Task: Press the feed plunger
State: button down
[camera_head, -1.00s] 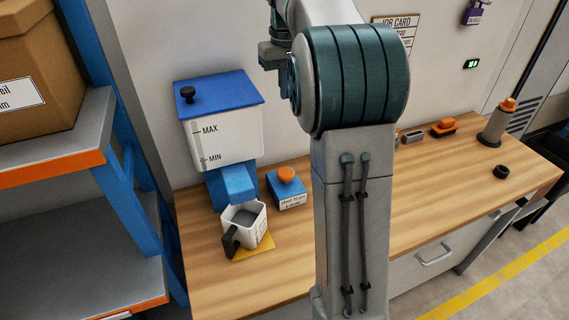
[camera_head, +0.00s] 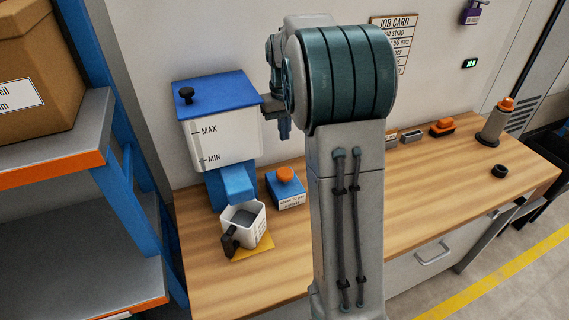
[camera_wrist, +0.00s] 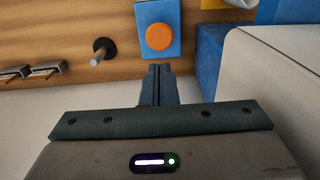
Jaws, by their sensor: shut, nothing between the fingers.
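The feed plunger is an orange round button (camera_head: 286,174) on a blue box (camera_head: 291,199) with a white label, standing on the wooden bench. The button also shows in the wrist view (camera_wrist: 160,36), just beyond my fingertips. My gripper (camera_head: 285,130) points down above the box, with a clear gap to the button; in the wrist view its fingers (camera_wrist: 157,70) are together and empty. Left of the box is a white hopper (camera_head: 225,136) with a blue lid and MAX/MIN marks. A white cup (camera_head: 243,217) with grey contents stands below its blue spout.
The hopper wall (camera_wrist: 275,85) is close on the right in the wrist view. A black round base with a grey peg (camera_wrist: 103,50) stands left of the button. A shelf with a carton (camera_head: 40,75) flanks the bench at left. My arm hides the bench middle.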

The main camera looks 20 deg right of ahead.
aim_at(285, 173)
notch_tip(285, 173, down, 12)
jog(key=shift+p, duration=0.75)
notch_tip(285, 173, down, 3)
jog(key=shift+r+b, duration=0.15)
jog(key=shift+b, duration=1)
jog(key=shift+s, duration=0.1)
jog(key=shift+r, duration=0.1)
notch_tip(285, 173, up, 24)
jog(key=p, duration=0.1)
jog(key=shift+r, duration=0.15)
